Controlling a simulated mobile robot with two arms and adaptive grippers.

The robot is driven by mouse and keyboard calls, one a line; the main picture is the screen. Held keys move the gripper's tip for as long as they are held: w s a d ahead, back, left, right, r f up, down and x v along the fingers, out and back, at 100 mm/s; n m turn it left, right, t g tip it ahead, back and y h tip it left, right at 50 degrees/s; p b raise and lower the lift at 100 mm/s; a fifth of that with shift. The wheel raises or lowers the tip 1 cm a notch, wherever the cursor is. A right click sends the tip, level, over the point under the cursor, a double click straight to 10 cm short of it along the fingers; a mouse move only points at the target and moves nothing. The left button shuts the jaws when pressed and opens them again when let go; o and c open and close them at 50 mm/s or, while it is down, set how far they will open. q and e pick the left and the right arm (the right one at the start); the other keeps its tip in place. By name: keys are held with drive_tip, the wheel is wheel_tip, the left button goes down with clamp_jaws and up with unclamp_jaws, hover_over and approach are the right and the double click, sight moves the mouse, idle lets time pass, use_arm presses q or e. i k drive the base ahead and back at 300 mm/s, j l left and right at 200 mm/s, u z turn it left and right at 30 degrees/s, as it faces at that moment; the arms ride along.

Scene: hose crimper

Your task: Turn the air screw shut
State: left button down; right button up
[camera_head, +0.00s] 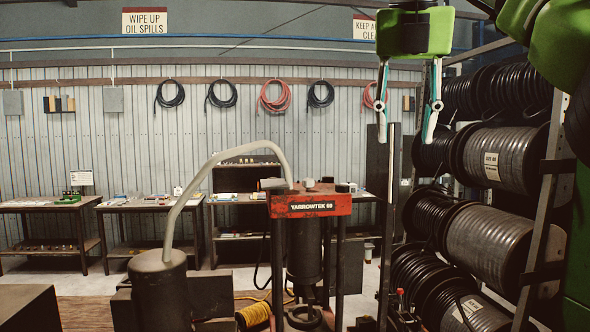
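The crimper (311,205), a red-topped press labelled "YARROWTEK 60", stands at the centre front. Several small caps or knobs (309,184) sit on its top; I cannot tell whether one is the air screw. A grey hose (205,168) arches from a dark cylinder (158,275) on the left to the press top. My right gripper (405,138) hangs from the upper right, fingers pointing down and wide apart. It is open and empty, above and to the right of the press, apart from it. My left gripper is not in view.
A rack (548,185) of black hose reels (497,158) fills the right side, close to my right arm. Workbenches (150,206) line the back wall, with hose coils hanging above. The air above the press is clear.

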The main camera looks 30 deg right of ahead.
sight(308, 183)
drive_tip(key=i, duration=1.1)
